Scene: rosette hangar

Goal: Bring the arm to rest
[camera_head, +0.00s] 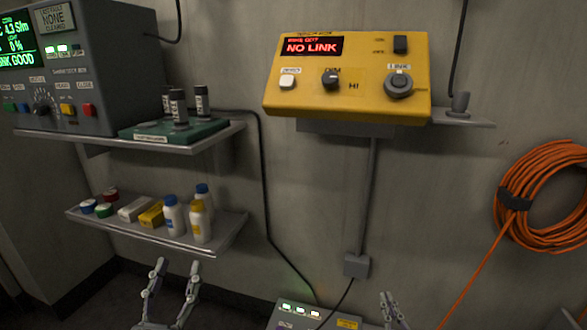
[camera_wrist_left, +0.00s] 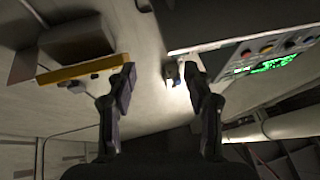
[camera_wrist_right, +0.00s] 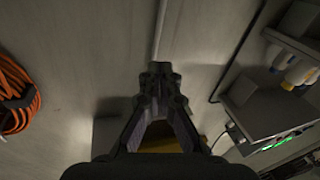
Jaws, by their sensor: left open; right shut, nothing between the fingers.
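My left gripper (camera_head: 172,285) is at the bottom of the head view, below the lower shelf, with its two fingers apart and nothing between them. In the left wrist view, its fingers (camera_wrist_left: 160,85) are spread wide with the wall and shelf beyond. My right gripper (camera_head: 388,300) shows only its tips at the bottom edge of the head view, right of the floor-level box. In the right wrist view, its fingers (camera_wrist_right: 160,72) meet at the tips with nothing held. Most of both arms is out of the head view.
A yellow control box (camera_head: 348,110) reading NO LINK hangs on the wall. A lower shelf (camera_head: 220,241) holds bottles and small boxes. A grey console (camera_head: 100,30) stands at upper left. Orange cable (camera_head: 540,160) hangs at right. A lit grey box (camera_head: 290,320) sits between the grippers.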

